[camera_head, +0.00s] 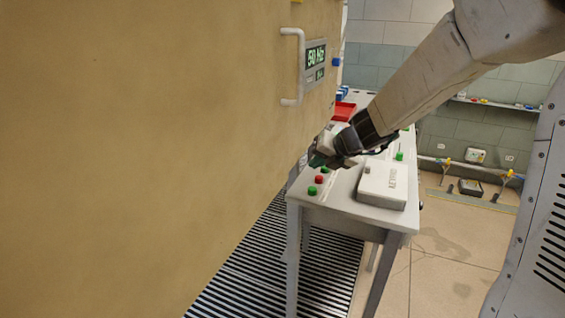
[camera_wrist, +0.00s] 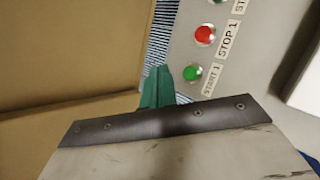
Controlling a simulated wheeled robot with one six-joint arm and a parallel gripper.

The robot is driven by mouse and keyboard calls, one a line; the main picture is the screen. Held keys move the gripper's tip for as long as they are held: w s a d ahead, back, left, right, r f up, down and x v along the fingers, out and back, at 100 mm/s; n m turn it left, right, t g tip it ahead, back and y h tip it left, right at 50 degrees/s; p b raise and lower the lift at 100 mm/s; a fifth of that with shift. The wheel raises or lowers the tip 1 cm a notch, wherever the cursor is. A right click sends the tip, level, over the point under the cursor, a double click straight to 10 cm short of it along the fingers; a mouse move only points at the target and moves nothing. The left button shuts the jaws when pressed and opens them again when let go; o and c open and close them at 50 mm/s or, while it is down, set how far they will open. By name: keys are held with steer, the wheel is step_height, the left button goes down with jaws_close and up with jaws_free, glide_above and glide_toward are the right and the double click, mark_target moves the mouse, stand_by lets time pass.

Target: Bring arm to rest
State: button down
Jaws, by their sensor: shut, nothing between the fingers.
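My arm (camera_head: 430,80) reaches in from the upper right in the head view. My gripper (camera_head: 318,160) is at its end, above the near left part of a control table, close to the tan cabinet panel. In the wrist view its green fingertips (camera_wrist: 165,88) are together with nothing between them. They are beside the table's edge, near the green START 1 button (camera_wrist: 192,73) and the red STOP 1 button (camera_wrist: 205,34). I cannot tell whether they touch anything.
The tan cabinet (camera_head: 150,130) with a white handle (camera_head: 292,68) and a display (camera_head: 315,62) fills the left. A white box (camera_head: 383,183) lies on the control table (camera_head: 330,215). A striped floor grating (camera_head: 265,265) is below. Floor at the right is partly open.

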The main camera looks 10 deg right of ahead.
steer(key=s+a+n+g+y, duration=0.1)
steer(key=s+a+n+g, duration=0.15)
steer(key=s+n, duration=0.7)
steer(key=s+a+n+g, duration=0.25)
steer(key=s+n, duration=0.35)
steer(key=n, duration=0.7)
steer(key=s+d+r+n+h, duration=0.2)
steer(key=s+n, duration=0.3)
steer(key=s, duration=0.2)
steer(key=s+d+r+n+g+h, duration=0.1)
steer(key=s+d+r+n, duration=0.1)
steer(key=s+n, duration=0.4)
steer(key=s+d+r+n+h, duration=0.2)
steer(key=s+n, duration=0.3)
steer(key=s, duration=0.3)
steer(key=shift+s+d+g+h, duration=0.25)
steer(key=shift+d+g+h, duration=0.05)
steer(key=shift+d, duration=0.5)
steer(key=shift+n, duration=0.25)
